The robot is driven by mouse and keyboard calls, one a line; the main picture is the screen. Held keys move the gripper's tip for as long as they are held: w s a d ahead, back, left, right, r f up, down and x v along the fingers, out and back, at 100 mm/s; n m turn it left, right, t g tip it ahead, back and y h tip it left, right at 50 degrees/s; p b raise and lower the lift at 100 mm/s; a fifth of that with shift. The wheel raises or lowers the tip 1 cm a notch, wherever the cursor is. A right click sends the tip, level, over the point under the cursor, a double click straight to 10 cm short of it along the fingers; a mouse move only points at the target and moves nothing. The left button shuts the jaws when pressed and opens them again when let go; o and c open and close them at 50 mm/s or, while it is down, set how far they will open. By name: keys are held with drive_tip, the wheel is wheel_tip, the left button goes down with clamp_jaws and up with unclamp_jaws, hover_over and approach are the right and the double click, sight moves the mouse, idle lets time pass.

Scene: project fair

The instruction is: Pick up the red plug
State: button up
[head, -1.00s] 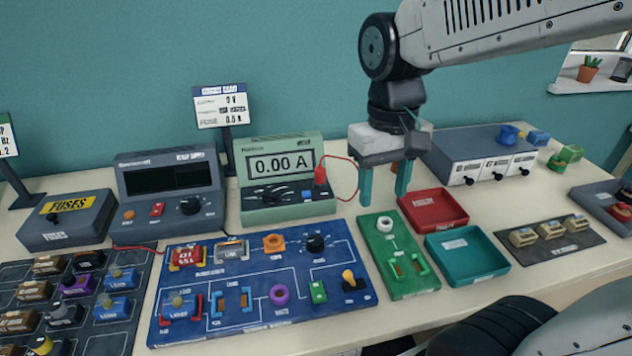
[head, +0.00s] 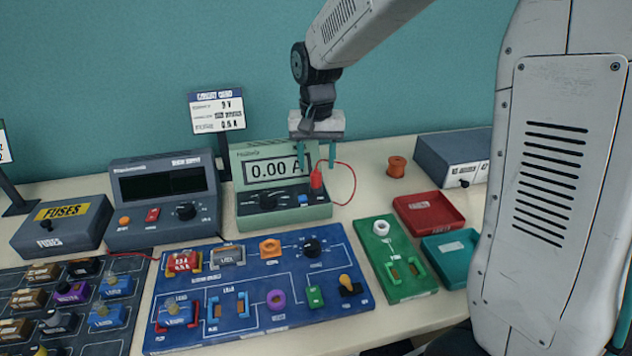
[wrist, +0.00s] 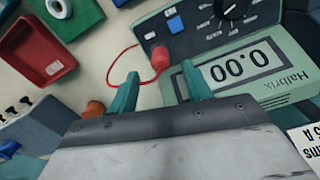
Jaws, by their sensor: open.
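The red plug (head: 316,180) stands on the right front part of the green multimeter (head: 264,211), with a red lead looping out to its right. In the wrist view the red plug (wrist: 160,57) is just beyond and between the two teal fingers. My gripper (head: 320,165) is open and empty, its teal fingers pointing down above and around the plug's place in the head view. The gripper also shows in the wrist view (wrist: 160,88). I cannot tell whether a finger touches the plug.
The meter display (head: 273,169) stands close to my fingers. An orange spool (head: 396,167), a red tray (head: 429,213) and a green board (head: 396,264) are to the right. The blue circuit board (head: 255,295) lies in front. My arm hides much of the right side.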

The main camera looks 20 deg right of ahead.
sight(316, 173)
wheel_tip(316, 173, down, 5)
drive_tip(key=shift+a+r, duration=0.1)
drive_tip(key=shift+r, duration=0.1)
drive_tip(key=shift+c, duration=0.2)
clamp_jaws()
